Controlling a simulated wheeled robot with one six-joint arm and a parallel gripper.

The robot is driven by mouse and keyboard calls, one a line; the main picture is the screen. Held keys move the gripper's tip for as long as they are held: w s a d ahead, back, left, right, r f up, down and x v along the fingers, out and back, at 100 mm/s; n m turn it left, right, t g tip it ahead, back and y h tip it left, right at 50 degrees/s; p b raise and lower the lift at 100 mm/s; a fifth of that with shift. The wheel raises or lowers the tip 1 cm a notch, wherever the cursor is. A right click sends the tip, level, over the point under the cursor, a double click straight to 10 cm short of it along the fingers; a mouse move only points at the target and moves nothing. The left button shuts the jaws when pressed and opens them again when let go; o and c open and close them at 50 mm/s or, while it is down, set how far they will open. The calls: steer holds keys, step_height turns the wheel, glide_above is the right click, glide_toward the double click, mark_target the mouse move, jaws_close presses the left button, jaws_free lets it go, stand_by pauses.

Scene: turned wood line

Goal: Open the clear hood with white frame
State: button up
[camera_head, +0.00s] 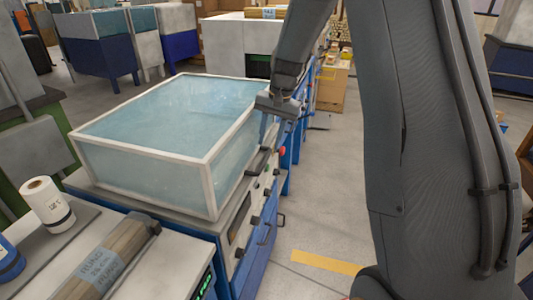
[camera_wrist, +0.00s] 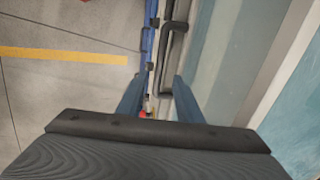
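The clear hood with white frame (camera_head: 165,135) sits down on the blue machine (camera_head: 255,238), its lower edge resting along the top, so it looks closed. A dark handle bar (camera_head: 259,161) runs along its front lower edge; the bar also shows in the wrist view (camera_wrist: 170,52). My gripper (camera_head: 272,128) is at the hood's front, near its far right corner, above and beyond the handle. In the wrist view my gripper's two fingers (camera_wrist: 158,86) are apart with nothing held between them. The handle lies past the fingertips; contact is not visible.
A red button (camera_head: 282,153) is on the machine's front. The floor to the right is clear, with a yellow strip (camera_head: 326,262).

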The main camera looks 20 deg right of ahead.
mark_target(265, 158)
steer(key=shift+w+a+f+p, duration=0.15)
steer(key=shift+f+p, duration=0.1)
steer(key=shift+f, duration=0.8)
steer(key=shift+w+a+f+p, duration=0.1)
steer(key=shift+a+f+p, duration=0.15)
steer(key=shift+f, duration=0.75)
steer(key=shift+w+a+f+p, duration=0.1)
steer(key=shift+f+p, duration=0.15)
steer(key=shift+f, duration=0.8)
jaws_close()
